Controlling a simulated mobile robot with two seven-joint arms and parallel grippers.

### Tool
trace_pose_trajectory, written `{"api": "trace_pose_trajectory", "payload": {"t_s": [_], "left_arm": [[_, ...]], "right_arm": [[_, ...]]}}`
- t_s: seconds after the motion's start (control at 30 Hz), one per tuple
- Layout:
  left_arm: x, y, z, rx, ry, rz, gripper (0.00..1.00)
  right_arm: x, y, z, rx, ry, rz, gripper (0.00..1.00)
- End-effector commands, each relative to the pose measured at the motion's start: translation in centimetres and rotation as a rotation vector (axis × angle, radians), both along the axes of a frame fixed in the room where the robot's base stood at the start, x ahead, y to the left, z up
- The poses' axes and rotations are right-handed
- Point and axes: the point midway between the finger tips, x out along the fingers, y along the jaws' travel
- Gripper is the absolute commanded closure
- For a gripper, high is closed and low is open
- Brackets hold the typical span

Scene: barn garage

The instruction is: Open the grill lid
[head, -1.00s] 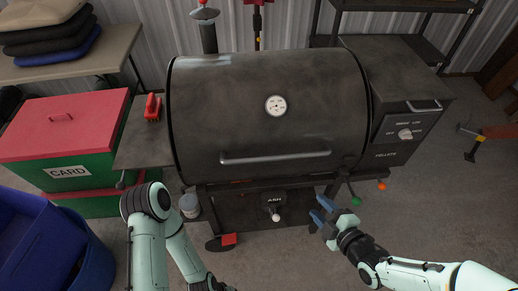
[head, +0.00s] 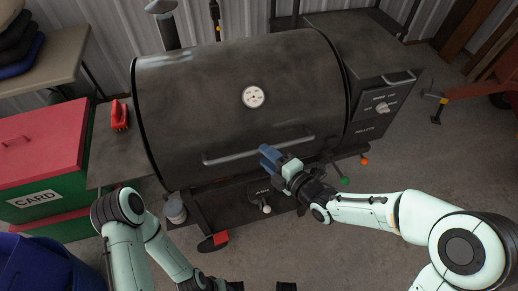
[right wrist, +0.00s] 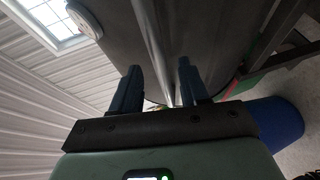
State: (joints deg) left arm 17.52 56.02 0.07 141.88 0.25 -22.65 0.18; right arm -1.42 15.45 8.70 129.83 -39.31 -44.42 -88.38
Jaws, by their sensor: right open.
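The grill lid (head: 220,100) is a dark, rounded metal cover with a white dial on its front, and it is closed. Its handle (head: 235,155) is a grey bar along the lid's lower front. My right gripper (head: 268,156) is open, its blue fingertips at the right part of the handle. In the right wrist view the two fingers of my right gripper (right wrist: 159,80) are apart, with the handle (right wrist: 168,75) running lengthwise between them in the picture. I cannot tell whether they touch it.
A side box with a knob (head: 380,105) adjoins the grill's right. A red brush (head: 119,115) lies on the left shelf (head: 115,160). A red-lidded green card bin (head: 40,150) and a blue bin (head: 40,270) stand at the left.

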Motion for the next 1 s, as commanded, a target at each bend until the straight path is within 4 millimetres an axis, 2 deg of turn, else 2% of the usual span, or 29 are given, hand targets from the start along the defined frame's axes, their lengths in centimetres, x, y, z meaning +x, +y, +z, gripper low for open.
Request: {"api": "trace_pose_trajectory", "payload": {"t_s": [0.1, 0.23, 0.63, 0.77, 1.0], "left_arm": [[-0.1, 0.0, 0.2, 0.0, 0.002, -0.001, 0.42], [-0.1, 0.0, 0.3, 0.0, 0.004, 0.0, 0.42], [-0.1, 0.0, 0.3, 0.0, 0.005, -0.001, 0.42], [-0.1, 0.0, 0.3, 0.0, 0.005, -0.001, 0.42], [-0.1, 0.0, 0.3, 0.0, 0.005, -0.001, 0.42]], "right_arm": [[1.5, 1.4, -0.4, 0.002, 0.001, 0.002, 0.56], [2.6, 2.2, -0.6, 0.0, 0.0, -0.001, 0.56], [3.1, 2.6, -0.7, 0.0, 0.001, -0.002, 0.56], [3.1, 2.6, -0.7, 0.0, 0.001, -0.002, 0.98], [3.0, 2.7, -0.6, -0.001, 0.002, -0.002, 1.0]]}}
